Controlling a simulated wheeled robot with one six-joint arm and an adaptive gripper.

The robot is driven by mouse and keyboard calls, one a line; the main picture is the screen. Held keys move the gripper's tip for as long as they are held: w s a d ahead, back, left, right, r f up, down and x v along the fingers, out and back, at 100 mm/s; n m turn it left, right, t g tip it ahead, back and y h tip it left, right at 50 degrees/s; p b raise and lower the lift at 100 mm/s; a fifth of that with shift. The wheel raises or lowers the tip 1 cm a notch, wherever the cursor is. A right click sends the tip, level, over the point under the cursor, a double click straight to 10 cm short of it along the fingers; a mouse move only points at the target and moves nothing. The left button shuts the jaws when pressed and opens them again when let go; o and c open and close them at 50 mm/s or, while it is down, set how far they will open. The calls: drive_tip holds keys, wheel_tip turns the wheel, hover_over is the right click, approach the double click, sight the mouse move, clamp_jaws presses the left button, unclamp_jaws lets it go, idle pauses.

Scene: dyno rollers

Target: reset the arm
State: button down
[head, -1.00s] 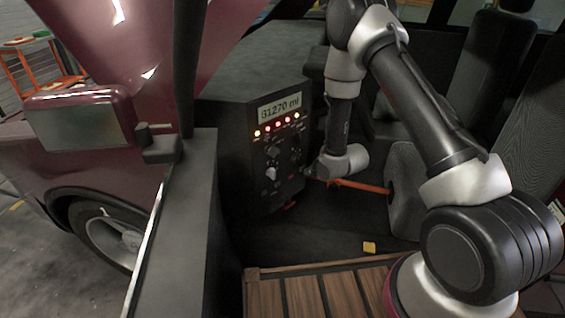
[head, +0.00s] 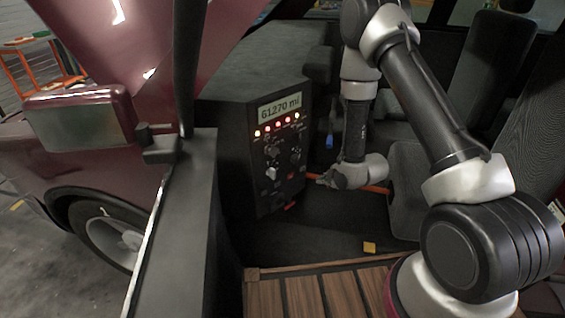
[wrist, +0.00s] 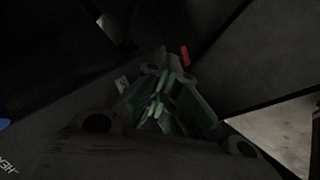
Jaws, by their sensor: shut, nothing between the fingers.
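My arm reaches into the car from the right side of the head view, its wrist hanging down in front of the seats. My gripper (head: 326,181) is at the end of the wrist, small in the head view, just right of the black control panel (head: 279,150). In the wrist view, my gripper's fingers (wrist: 162,100) show dim and greenish, close together. My gripper is shut and holds nothing. The panel has a display reading 61270 mi, a row of lit lamps and several knobs.
An orange-red bar (head: 376,189) runs behind my wrist near the seat (head: 407,180). A small yellow block (head: 369,247) lies on the dark floor beyond the wooden slats (head: 300,296). The open car door (head: 180,230) stands at left. A blue item (head: 329,141) hangs behind the panel.

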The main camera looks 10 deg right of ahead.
idle(0.3)
drive_tip(key=s+d+f+m+g+h, duration=0.2)
drive_tip(key=s+d+f+m+g, duration=0.25)
drive_tip(key=s, duration=0.55)
drive_tip(key=s+d+r+m+g+h, duration=0.1)
drive_tip(key=s+d+r+m+g, duration=0.1)
drive_tip(key=s+r+m+g, duration=0.15)
drive_tip(key=s+d+r+m+t, duration=0.1)
drive_tip(key=s+r, duration=0.5)
drive_tip(key=r, duration=0.8)
drive_tip(key=s+d+r+m+t, duration=0.1)
drive_tip(key=s+r+m, duration=0.4)
drive_tip(key=r, duration=0.9)
drive_tip(key=s+d+r+m+t, duration=0.2)
drive_tip(key=s+r, duration=0.5)
drive_tip(key=r, duration=0.7)
drive_tip(key=shift+s+d+r+m+h, duration=0.2)
drive_tip(key=shift+s+d+m+h, duration=0.15)
drive_tip(key=shift+d+m, duration=0.45)
drive_tip(key=c, duration=2.2)
unclamp_jaws()
